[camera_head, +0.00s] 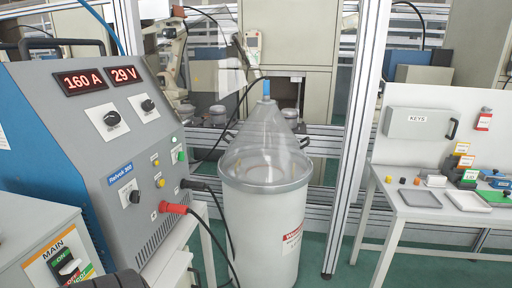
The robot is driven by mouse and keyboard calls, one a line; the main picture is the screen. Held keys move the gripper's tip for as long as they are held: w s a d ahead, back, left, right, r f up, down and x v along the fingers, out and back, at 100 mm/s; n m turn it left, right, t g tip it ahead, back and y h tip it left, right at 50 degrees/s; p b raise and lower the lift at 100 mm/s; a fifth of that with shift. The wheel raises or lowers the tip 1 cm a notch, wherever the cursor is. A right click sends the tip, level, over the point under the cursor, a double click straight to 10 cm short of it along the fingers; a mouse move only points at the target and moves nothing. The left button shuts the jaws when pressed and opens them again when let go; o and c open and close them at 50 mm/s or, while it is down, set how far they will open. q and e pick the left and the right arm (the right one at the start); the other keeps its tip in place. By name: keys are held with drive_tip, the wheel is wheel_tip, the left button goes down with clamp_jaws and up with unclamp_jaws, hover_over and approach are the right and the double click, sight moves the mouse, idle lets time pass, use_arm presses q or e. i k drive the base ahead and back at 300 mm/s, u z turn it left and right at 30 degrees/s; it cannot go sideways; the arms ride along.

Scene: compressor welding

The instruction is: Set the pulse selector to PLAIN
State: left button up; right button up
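The welding power source (105,140) stands at the left, with a blue side and a sloped grey front panel. A small black knob (135,196) sits on a white plate low on this panel, beside a blue name label. It may be the pulse selector; its markings and pointer are too small to read. Two more black knobs, one on the left (112,118) and one on the right (148,105), sit under the red displays reading 160 A and 29 V. Neither gripper's fingers show. A dark rounded shape at the bottom left edge may be part of my arm.
A MAIN switch box (50,255) stands at the lower left. A white drum (262,225) with a clear cone stands close by. A white table (440,212) is at the right.

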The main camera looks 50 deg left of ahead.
sight(181, 155)
drive_tip(key=z, duration=0.1)
drive_tip(key=i, duration=1.35)
drive_tip(key=u, duration=0.75)
drive_tip(key=i, duration=0.9)
drive_tip(key=u, duration=1.05)
